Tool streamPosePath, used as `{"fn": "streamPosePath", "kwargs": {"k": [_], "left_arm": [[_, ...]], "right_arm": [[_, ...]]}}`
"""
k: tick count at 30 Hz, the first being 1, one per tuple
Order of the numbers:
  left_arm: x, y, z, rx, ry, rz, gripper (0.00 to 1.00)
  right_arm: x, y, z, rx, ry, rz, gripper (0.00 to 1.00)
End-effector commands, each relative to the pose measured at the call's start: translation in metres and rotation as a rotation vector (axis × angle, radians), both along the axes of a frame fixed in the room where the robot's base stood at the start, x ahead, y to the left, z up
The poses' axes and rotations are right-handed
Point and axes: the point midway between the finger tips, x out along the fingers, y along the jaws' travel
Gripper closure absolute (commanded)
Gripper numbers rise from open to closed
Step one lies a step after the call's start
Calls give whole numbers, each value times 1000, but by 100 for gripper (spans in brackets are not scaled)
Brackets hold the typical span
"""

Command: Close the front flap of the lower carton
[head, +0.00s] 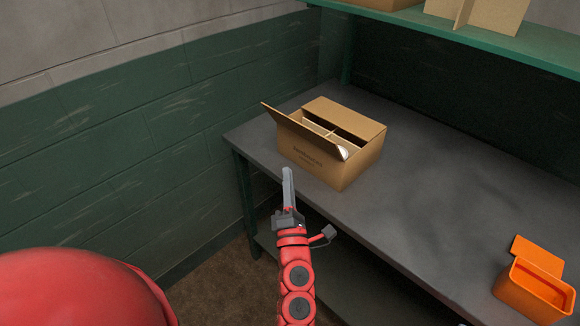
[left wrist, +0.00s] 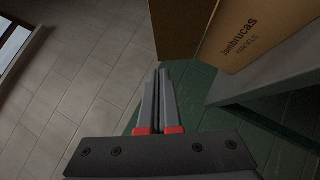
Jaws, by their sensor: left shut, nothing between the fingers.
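The lower carton (head: 328,165) is a brown cardboard box on the grey workbench. Its front flap (head: 302,130) stands up and leans outward. The back flap (head: 345,118) lies over the rear of the top. Part of the inside shows between them, with a white round item (head: 343,152) at the right end. My left gripper (head: 288,172) is shut and empty, in front of the carton's front face and apart from it. In the left wrist view its fingers (left wrist: 160,75) point toward the printed carton (left wrist: 245,40).
The workbench (head: 420,210) is clear to the right of the carton up to an orange open bin (head: 530,298). A green shelf (head: 480,40) with more cardboard boxes (head: 490,12) hangs above the back. A green and grey wall (head: 110,150) stands at left.

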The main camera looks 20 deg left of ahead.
Motion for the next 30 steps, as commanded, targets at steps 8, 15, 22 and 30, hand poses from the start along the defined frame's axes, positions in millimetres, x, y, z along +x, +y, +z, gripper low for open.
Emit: {"fn": "streamPosePath", "kwargs": {"k": [8,15,22,30], "left_arm": [[48,30,26,3,0,7,100],[82,32,45,5,-2,3,100],[96,26,49,4,2,4,100],[97,26,49,4,2,4,100]], "right_arm": [[0,0,20,0,0,0,100],[0,0,36,0,0,0,100],[0,0,41,0,0,0,100],[0,0,40,0,0,0,100]]}}
